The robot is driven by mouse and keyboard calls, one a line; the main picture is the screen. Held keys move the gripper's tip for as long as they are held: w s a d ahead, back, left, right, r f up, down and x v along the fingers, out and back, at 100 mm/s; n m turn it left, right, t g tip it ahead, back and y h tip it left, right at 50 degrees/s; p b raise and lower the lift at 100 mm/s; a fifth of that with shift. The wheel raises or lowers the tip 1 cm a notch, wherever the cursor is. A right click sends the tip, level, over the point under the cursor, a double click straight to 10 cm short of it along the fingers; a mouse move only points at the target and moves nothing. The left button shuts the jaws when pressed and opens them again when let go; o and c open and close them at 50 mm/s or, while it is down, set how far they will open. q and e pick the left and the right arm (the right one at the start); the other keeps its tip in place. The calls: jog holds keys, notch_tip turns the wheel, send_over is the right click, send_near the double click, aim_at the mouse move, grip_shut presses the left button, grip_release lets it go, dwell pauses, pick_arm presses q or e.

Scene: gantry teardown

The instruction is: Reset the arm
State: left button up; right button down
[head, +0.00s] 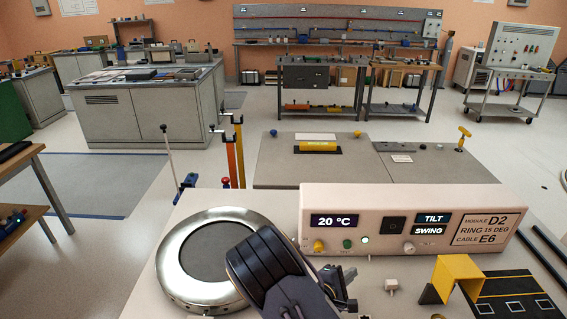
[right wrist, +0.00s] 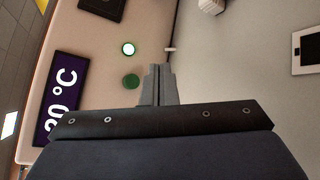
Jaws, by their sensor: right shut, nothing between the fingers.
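The task does not say which arm is meant, and I see no arm apart from my own. My right gripper (head: 352,303) is low in front of a cream control box (head: 453,207), partly hidden by my dark wrist. In the right wrist view its fingers (right wrist: 160,70) are together and empty. They lie beside the box front, near a green button (right wrist: 131,82) and a lit white button (right wrist: 128,48). I cannot tell if they touch anything. The box's displays read 20 °C (head: 334,220), TILT (head: 433,218) and SWING (head: 428,230). My left gripper is out of view.
A round metal disc (head: 185,262) lies left of my arm. A small white switch (head: 391,285), a yellow bracket (head: 458,268) and a black marked mat (head: 515,291) are to the right. Behind the box is a grey bench (head: 275,173). Open floor lies further back.

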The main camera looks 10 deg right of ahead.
jog(key=shift+w+a+f+m+g+y, duration=0.1)
jog(key=shift+a+m+g+y, duration=0.1)
jog(key=shift+m+y, duration=0.25)
jog(key=shift+w+a+f+m+g+y, duration=0.1)
jog(key=shift+m+g+y, duration=0.1)
jog(key=shift+m+y, duration=0.25)
jog(key=a+m+y, duration=0.1)
jog(key=m+y, duration=0.1)
jog(key=y, duration=0.1)
jog(key=a+m+y, duration=0.1)
jog(key=shift+a+r+y, duration=0.2)
jog(key=shift+a+y, duration=0.1)
jog(key=shift+y, duration=0.1)
jog(key=s+a+r+m+y, duration=0.3)
jog(key=a+r+y, duration=0.15)
jog(key=r, duration=0.25)
jog(key=s+a+r+m+y, duration=0.3)
jog(key=s+a+r+y, duration=0.1)
jog(key=r+y, duration=0.25)
jog(key=s+d+r+m+g, duration=0.1)
jog(key=s+r+m, duration=0.1)
jog(key=s, duration=0.8)
jog(key=s+d+r+m, duration=0.1)
jog(key=s+r, duration=0.2)
jog(key=s, duration=0.6)
jog(key=shift+s+r+m+g+h, duration=0.2)
jog(key=shift+s+m+g+h, duration=0.15)
jog(key=shift+m+g+h, duration=0.05)
